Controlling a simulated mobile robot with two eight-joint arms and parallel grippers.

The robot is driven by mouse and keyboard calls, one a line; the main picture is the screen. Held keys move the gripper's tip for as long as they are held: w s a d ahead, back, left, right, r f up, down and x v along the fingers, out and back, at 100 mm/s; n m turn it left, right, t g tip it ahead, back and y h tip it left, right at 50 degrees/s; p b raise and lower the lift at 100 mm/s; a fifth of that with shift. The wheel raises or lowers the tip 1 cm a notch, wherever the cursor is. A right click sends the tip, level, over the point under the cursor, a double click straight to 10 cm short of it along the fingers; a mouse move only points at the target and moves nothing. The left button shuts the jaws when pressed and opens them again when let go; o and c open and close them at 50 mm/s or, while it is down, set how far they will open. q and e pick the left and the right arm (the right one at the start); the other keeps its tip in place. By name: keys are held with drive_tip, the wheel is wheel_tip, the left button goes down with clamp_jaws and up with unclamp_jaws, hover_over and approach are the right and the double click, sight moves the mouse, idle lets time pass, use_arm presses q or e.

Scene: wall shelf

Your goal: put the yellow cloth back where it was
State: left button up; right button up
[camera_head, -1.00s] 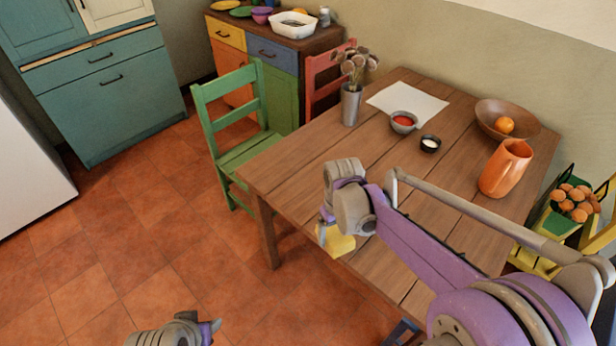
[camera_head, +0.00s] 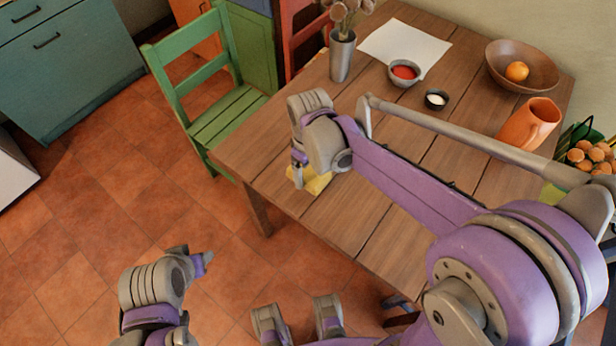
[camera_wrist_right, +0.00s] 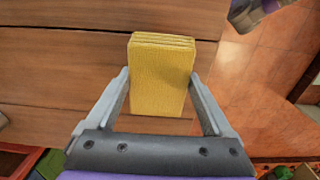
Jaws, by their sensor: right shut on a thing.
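The yellow cloth (camera_head: 318,182) is a folded, layered rectangle. In the head view it shows over the wooden table (camera_head: 345,215), near the left edge and partly hidden behind my right gripper (camera_head: 300,178). In the right wrist view the cloth (camera_wrist_right: 160,85) sits between the two fingers of my right gripper (camera_wrist_right: 160,95), which is shut on it. Table planks show behind it; I cannot tell whether it touches the table. My left gripper (camera_head: 205,260) is over the floor at the lower left, clear of the table, and its jaws do not show clearly.
On the table are a vase of flowers (camera_head: 342,55), white paper (camera_head: 405,45), a red-filled bowl (camera_head: 403,73), a small dark bowl (camera_head: 436,99), a wooden bowl (camera_head: 545,72) with an orange, and an orange jug (camera_head: 528,124). A green chair (camera_head: 225,118) stands at the left.

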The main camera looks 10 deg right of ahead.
sight(309, 179)
drive_tip(key=shift+w+f+b, duration=0.1)
drive_tip(key=shift+f+b, duration=0.2)
drive_tip(key=shift+f, duration=2.1)
drive_tip(key=shift+f, duration=0.15)
drive_tip(key=o, duration=1.1)
drive_tip(key=shift+c, duration=0.2)
